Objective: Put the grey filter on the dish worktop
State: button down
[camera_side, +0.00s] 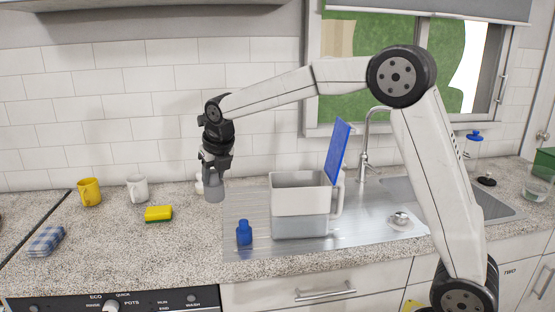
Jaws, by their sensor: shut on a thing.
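My gripper (215,167) points down and is shut on the grey filter (214,190), a short grey cylinder. The filter hangs upright and looks to be above the surface, near the left edge of the metal drainer (270,248). Its exact height is hard to tell. The speckled worktop (120,238) stretches to the left of the drainer, above the dishwasher panel (150,302). The upper part of the filter is hidden between the fingers.
A white and grey jug (300,200) with its blue lid (338,150) raised stands on the drainer. A blue bottle (244,233) is in front. The front worktop between cloth and drainer is clear.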

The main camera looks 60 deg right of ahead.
notch_tip(320, 180, down, 9)
jog(key=shift+r, duration=0.15)
jog(key=shift+w, duration=0.1)
jog(key=w+f, duration=0.9)
jog(key=w, duration=0.4)
jog(key=shift+w+d+f, duration=0.2)
jog(key=shift+d, duration=0.05)
dwell(0.4)
jog(key=shift+w+f, duration=0.2)
jog(key=shift+f, duration=1.55)
